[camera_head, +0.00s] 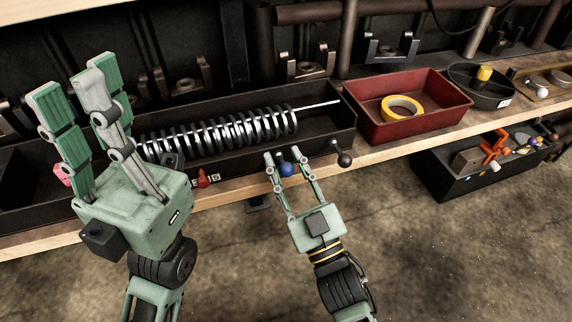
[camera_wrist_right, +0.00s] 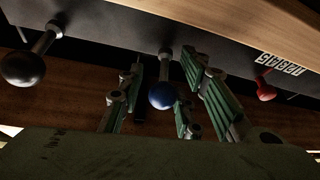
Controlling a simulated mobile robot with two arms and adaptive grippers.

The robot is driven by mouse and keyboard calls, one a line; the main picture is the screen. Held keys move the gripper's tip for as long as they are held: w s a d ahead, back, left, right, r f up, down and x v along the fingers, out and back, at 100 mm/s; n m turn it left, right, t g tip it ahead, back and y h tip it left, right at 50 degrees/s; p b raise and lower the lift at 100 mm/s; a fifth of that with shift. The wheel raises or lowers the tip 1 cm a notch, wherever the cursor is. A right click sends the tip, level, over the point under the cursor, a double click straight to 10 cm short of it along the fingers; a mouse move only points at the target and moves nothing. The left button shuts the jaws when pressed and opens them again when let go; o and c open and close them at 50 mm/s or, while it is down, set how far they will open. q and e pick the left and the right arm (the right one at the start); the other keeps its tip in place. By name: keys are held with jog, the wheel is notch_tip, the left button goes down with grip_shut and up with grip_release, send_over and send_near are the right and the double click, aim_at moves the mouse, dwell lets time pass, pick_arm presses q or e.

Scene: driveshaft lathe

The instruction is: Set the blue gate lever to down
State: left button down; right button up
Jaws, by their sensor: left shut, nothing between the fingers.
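The blue gate lever shows as a round blue knob (camera_head: 287,170) at the front of the black trough that holds the spring-like shaft. In the right wrist view the blue knob (camera_wrist_right: 162,96) hangs on a short grey stem from the dark front face. My right gripper (camera_head: 282,157) is open, with its fingers on either side of the blue knob. Whether a finger touches it I cannot tell. My left gripper (camera_head: 82,80) is shut and empty, raised with its fingers up in front of the trough's left part.
A black-knobbed lever (camera_head: 344,159) is to the right and a red lever (camera_head: 205,180) to the left of the blue one. The coiled shaft (camera_head: 220,128) lies in the black trough. A red bin (camera_head: 440,118) with a yellow ring stands to the right.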

jog(key=shift+w+a+r, duration=0.1)
jog(key=shift+w+a, duration=0.05)
jog(key=shift+w, duration=0.05)
grip_shut()
dwell(0.6)
